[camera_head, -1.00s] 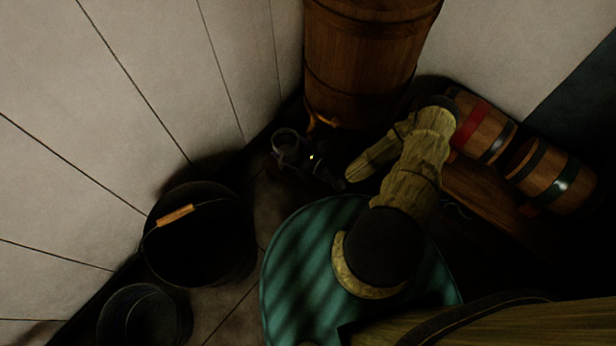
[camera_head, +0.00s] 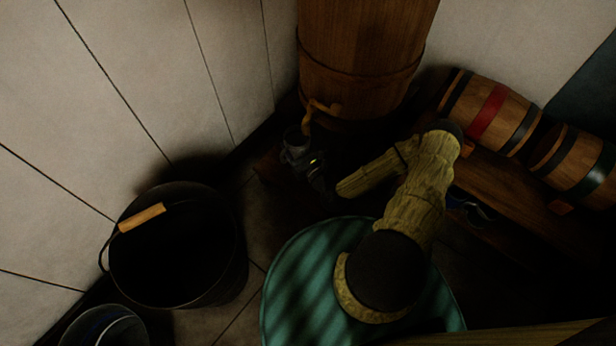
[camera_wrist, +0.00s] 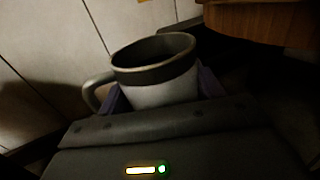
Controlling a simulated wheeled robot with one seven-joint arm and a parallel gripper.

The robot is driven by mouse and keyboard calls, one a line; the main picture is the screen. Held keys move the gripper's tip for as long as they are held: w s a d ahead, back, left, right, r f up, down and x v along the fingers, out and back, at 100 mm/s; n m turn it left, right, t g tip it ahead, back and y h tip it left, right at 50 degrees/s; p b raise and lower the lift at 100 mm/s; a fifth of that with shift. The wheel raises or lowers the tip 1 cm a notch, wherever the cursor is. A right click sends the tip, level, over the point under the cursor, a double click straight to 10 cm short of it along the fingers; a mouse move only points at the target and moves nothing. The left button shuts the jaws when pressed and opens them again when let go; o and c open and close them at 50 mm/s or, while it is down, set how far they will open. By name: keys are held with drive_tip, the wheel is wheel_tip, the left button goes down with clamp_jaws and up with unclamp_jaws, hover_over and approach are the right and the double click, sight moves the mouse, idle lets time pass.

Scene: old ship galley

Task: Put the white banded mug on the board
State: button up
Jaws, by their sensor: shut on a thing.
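A pale mug with a dark band around its rim (camera_wrist: 155,80) fills the middle of the wrist view, upright or nearly so, its handle to the left. My gripper (camera_wrist: 158,100) is shut on it, with the purple-grey fingers at the mug's sides. In the head view, the mug (camera_head: 295,139) is small and dim at the end of my arm, in front of my gripper (camera_head: 299,153). It is just below and left of the big barrel's tap; I cannot tell whether they touch. I cannot make out a board in either view.
A big wooden barrel (camera_head: 365,50) with a tap (camera_head: 318,108) stands behind the mug. A black bucket (camera_head: 178,275) and a smaller pail (camera_head: 105,328) are at left. A round green striped top (camera_head: 310,270) lies below my arm. Two small casks (camera_head: 492,112) (camera_head: 573,170) lie at right.

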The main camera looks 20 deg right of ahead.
sight(299, 156)
drive_tip(key=shift+f+b, duration=1.85)
drive_tip(key=shift+f, duration=1.2)
drive_tip(key=shift+f, duration=0.1)
drive_tip(key=shift+f+b, duration=1.25)
drive_tip(key=shift+f, duration=0.55)
drive_tip(key=shift+f, duration=0.1)
drive_tip(key=shift+f, duration=0.1)
drive_tip(key=o, duration=1.1)
drive_tip(key=shift+c, duration=0.2)
